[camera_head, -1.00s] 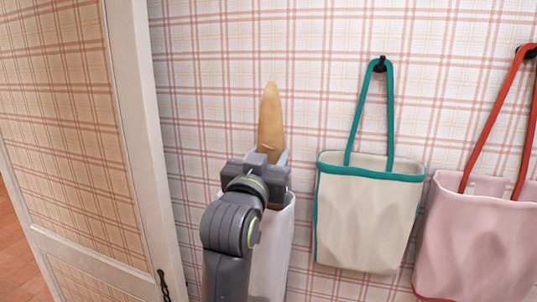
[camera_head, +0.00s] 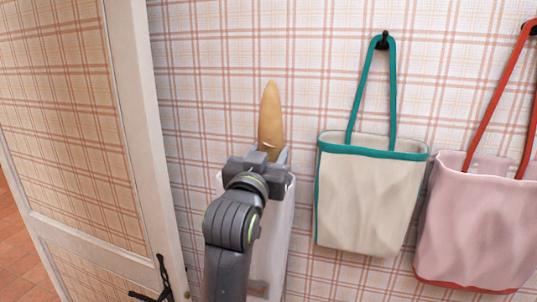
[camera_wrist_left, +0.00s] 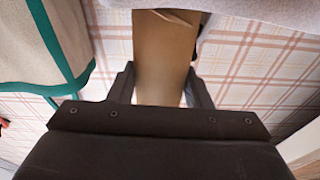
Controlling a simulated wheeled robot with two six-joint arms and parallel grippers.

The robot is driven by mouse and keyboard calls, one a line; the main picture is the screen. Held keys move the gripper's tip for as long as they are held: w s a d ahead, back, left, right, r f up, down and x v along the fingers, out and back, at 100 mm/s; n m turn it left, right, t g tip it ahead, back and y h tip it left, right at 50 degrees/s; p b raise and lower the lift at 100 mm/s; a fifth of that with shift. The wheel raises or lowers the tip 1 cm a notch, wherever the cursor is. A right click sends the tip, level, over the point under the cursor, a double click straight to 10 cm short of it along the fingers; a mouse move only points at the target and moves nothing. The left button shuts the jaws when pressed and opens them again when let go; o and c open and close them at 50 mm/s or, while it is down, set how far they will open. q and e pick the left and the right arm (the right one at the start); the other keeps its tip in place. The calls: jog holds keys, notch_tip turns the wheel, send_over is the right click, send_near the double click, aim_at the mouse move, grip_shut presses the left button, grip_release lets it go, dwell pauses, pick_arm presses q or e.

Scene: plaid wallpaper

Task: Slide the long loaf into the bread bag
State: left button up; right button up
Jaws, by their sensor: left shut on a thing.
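The long loaf (camera_head: 270,112) is golden brown and stands upright, its pointed tip up. My left gripper (camera_head: 266,158) is shut around its lower part. In the left wrist view the loaf (camera_wrist_left: 165,55) runs between the two fingers (camera_wrist_left: 160,90). The bread bag (camera_head: 277,225) is tall and whitish and hangs behind my left arm, its rim just below the gripper. The wrist view shows pale bag cloth (camera_wrist_left: 260,12) at the loaf's far end. My arm hides much of the bag's mouth, so I cannot tell how deep the loaf's lower end sits. My right gripper is not in view.
A cream bag with green trim (camera_head: 368,205) hangs on a hook to the right. A pink bag with red straps (camera_head: 475,225) hangs farther right. A white-framed door (camera_head: 128,120) with a dark latch (camera_head: 160,285) stands close on the left. The plaid wall is behind.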

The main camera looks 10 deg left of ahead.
pick_arm(q)
jog(key=o, duration=1.3)
jog(key=shift+c, duration=0.2)
jog(key=shift+s+f, duration=0.1)
jog(key=shift+s, duration=0.05)
jog(key=s+f+b, duration=0.2)
jog(key=s+b, duration=0.8)
jog(key=s, duration=0.1)
jog(key=shift+s+a+b, duration=0.25)
jog(key=shift+s+b, duration=0.05)
jog(key=shift+b, duration=0.1)
